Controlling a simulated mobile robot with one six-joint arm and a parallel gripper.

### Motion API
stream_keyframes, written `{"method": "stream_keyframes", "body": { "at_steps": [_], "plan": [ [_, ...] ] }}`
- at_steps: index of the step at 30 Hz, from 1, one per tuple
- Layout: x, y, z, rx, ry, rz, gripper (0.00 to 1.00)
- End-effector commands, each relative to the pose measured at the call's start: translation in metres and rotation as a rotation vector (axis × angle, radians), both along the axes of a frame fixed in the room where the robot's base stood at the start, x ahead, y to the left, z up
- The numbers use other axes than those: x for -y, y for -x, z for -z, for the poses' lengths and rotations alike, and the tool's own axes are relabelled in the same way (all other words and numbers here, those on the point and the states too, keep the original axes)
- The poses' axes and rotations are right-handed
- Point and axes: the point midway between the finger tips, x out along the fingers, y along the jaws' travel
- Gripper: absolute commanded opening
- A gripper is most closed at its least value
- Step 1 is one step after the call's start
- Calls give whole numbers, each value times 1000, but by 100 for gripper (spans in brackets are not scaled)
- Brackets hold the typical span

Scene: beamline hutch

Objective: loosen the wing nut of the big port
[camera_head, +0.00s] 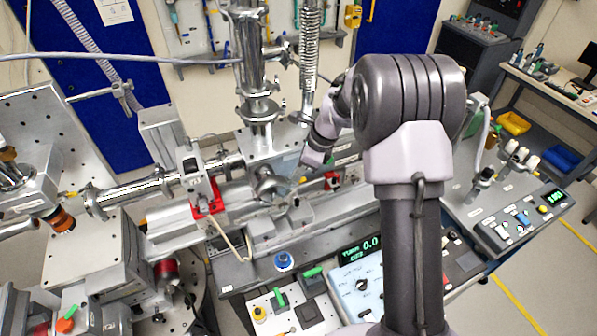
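My gripper (299,174) is near the middle of the view, at the end of my arm, which comes in from the right and points down and left. It is small and partly merged with the metal behind it, so I cannot tell whether its fingers are open or shut. Just left of it is a rounded silver fitting (267,184) on the beamline, possibly the big port. I cannot tell whether the gripper touches it. No wing nut can be made out clearly.
A vertical steel column (254,85) rises behind the fitting. A red clamp (206,197) sits to its left. A control panel with a green display (360,250) and a blue knob (283,261) are in front. My arm hides much of the right-hand bench.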

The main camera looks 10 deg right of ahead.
Motion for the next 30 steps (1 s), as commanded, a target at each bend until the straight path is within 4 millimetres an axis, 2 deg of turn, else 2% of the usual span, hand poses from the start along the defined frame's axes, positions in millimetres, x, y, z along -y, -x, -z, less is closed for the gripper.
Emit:
{"method": "stream_keyframes", "body": {
  "at_steps": [11,30],
  "plan": [
    [1,-1,-1,-1,0,-103,0],
    [1,-8,-2,-1,1,-686,0]
  ]
}}
